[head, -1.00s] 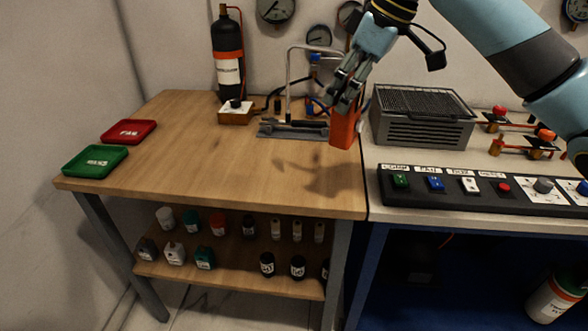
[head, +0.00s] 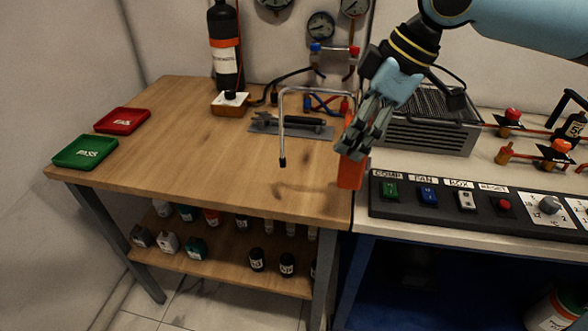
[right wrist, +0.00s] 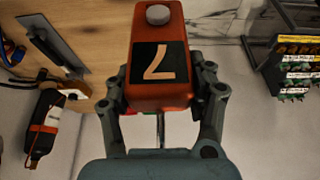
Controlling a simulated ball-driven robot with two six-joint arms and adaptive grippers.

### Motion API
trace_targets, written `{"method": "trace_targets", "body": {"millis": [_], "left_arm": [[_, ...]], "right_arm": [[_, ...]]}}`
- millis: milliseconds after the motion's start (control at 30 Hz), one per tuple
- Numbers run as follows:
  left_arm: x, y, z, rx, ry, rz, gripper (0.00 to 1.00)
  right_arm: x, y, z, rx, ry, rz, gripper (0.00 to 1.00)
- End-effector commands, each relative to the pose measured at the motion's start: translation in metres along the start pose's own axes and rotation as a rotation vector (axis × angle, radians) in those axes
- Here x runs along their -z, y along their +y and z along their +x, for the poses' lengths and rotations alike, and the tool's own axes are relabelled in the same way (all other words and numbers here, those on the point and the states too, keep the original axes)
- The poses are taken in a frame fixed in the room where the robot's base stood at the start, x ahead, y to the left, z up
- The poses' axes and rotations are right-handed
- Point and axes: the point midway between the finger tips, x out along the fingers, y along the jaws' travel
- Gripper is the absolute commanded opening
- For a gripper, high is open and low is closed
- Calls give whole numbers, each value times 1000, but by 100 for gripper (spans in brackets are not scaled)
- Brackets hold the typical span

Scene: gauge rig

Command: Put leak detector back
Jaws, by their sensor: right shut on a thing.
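The leak detector (head: 350,173) is an orange box with a thin bent silver wand (head: 283,130) ending in a black tip. My right gripper (head: 358,145) is shut on the box and holds it near the right end of the wooden table, close to its front edge. The wand reaches left over the table, with a shadow below it. In the right wrist view the box (right wrist: 158,85) sits between both fingers, showing a dark display with an orange mark and a grey knob. My left gripper is not in view.
A black bottle (head: 226,50), a small block (head: 231,108), and red (head: 122,121) and green (head: 84,152) trays stand farther left. A switch panel (head: 407,210) is right of the box. The table's middle is clear.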

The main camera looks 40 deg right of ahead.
Motion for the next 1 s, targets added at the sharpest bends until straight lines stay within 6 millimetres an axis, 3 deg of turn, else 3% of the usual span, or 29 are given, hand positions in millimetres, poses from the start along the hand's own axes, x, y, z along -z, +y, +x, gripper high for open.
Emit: {"method": "trace_targets", "body": {"millis": [67, 533, 767, 1000], "left_arm": [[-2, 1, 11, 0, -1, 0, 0], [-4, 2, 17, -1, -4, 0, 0], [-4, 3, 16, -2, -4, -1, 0], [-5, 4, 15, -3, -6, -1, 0]], "right_arm": [[10, 3, 14, 7, 15, 5, 0], [55, 48, 84, 6, 5, 2, 0], [56, 52, 98, 6, 1, -1, 0], [44, 52, 128, 6, 0, -1, 0]]}}
